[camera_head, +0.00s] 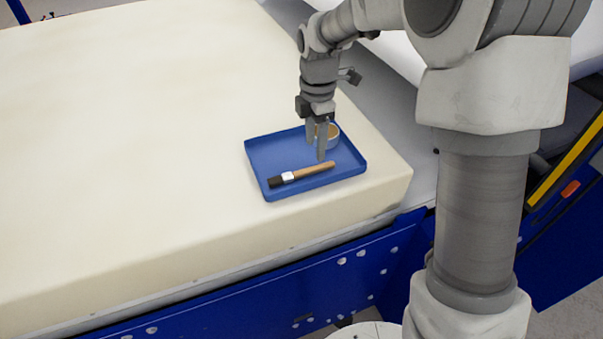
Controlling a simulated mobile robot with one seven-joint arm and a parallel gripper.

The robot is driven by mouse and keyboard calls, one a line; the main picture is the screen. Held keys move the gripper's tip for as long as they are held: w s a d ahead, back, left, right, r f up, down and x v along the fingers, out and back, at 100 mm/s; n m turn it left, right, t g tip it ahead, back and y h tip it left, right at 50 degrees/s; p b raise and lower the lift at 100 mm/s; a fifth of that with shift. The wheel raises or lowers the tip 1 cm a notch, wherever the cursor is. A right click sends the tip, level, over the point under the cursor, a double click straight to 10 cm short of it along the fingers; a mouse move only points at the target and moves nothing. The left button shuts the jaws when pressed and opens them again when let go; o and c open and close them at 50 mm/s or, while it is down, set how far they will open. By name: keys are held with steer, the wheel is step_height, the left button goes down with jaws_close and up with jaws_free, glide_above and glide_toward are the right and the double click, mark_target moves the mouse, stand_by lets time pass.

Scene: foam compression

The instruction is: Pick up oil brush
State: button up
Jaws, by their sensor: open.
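The oil brush (308,173) lies in a blue tray (262,152), near the tray's front edge. It has a wooden handle pointing right, a pale metal band and dark bristles at the left end. My gripper (316,150) points down over the tray, open and empty. Its fingers are just behind the right part of the handle; I cannot tell how high they are above it.
A small round container (329,134) stands in the tray's back right, partly hidden behind my gripper. The tray rests on a big cream foam block (130,130), near its right end. A blue metal frame (260,290) runs along the front. The foam left of the tray is clear.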

mark_target(314, 168)
steer(key=f, duration=0.7)
steer(key=shift+w+f, duration=0.15)
steer(key=shift+w, duration=0.2)
jaws_close()
